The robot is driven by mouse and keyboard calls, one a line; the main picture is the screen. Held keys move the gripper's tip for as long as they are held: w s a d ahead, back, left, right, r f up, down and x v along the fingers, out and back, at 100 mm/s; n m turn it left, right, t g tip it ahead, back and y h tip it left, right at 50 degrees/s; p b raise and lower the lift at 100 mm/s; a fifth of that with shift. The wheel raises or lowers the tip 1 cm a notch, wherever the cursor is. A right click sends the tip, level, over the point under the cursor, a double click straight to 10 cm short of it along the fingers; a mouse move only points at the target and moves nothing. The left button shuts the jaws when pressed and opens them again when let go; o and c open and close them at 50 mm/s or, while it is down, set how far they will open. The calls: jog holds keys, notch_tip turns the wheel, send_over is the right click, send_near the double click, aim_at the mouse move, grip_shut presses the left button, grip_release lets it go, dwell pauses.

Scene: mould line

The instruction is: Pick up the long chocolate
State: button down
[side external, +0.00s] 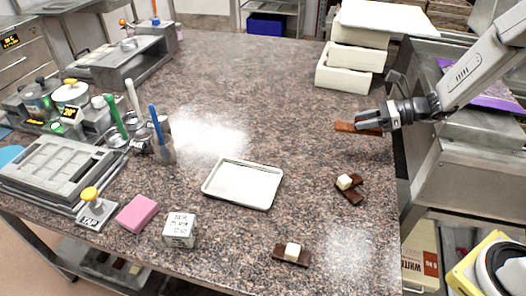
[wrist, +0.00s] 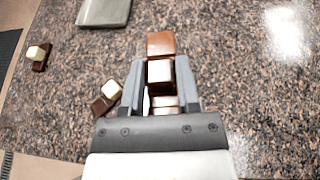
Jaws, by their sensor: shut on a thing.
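The long chocolate (side external: 346,127) is a brown bar held in my gripper (side external: 370,124) above the right part of the counter. In the wrist view the bar (wrist: 161,44) runs lengthwise between the fingers and sticks out past the tips. A darker, glossy brown block (wrist: 160,72) shows on or against the bar between the fingers of my gripper (wrist: 160,75). The fingers are closed on the bar; they and the gripper body hide part of it.
A dark and white chocolate cluster (side external: 349,187) lies on the counter below my gripper. Another dark piece with a white block (side external: 292,253) lies near the front. A metal tray (side external: 243,184) stands mid-counter. White boxes (side external: 345,68) stand behind. Bare counter surrounds the tray.

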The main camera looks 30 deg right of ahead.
jog(key=shift+s+a+r, duration=0.1)
jog(key=shift+s+r, duration=0.25)
jog(key=shift+s, duration=0.4)
jog(key=shift+s+a+r, duration=0.1)
jog(key=shift+s+r, duration=0.2)
jog(key=shift+s, duration=0.4)
jog(key=shift+s+a+r, duration=0.1)
jog(key=shift+s+r, duration=0.25)
jog(key=shift+s, duration=0.4)
